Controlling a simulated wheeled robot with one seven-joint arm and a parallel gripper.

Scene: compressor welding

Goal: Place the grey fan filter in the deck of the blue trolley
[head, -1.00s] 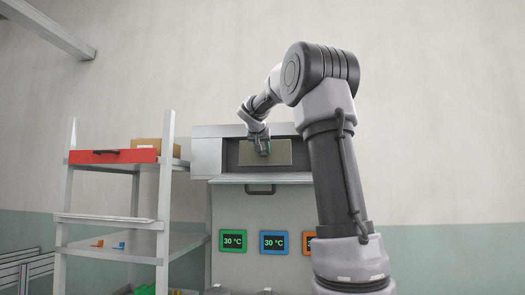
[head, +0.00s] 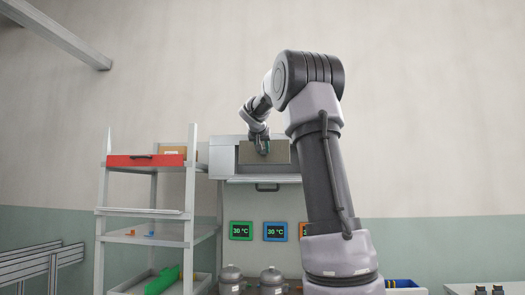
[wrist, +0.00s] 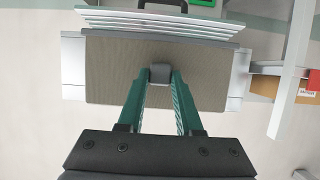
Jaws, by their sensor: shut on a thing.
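The grey fan filter is a flat grey-beige rectangular panel (wrist: 112,72), seen large in the wrist view. It also shows in the head view (head: 280,152), in front of the upper box of the grey cabinet. My gripper (wrist: 160,76) is shut on a small grey block at the middle of the filter's face, with a green finger on each side. In the head view my gripper (head: 262,146) is small and covers part of the filter. The gap between filter and cabinet cannot be judged. I see no blue trolley.
The grey cabinet (head: 262,207) has a dark handle and coloured 30 °C displays. A shelf rack (head: 190,215) with a red drawer (head: 146,160) stands left of it. Grey canisters (head: 232,278) are low in front. Metal rails (head: 30,262) lie at far left.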

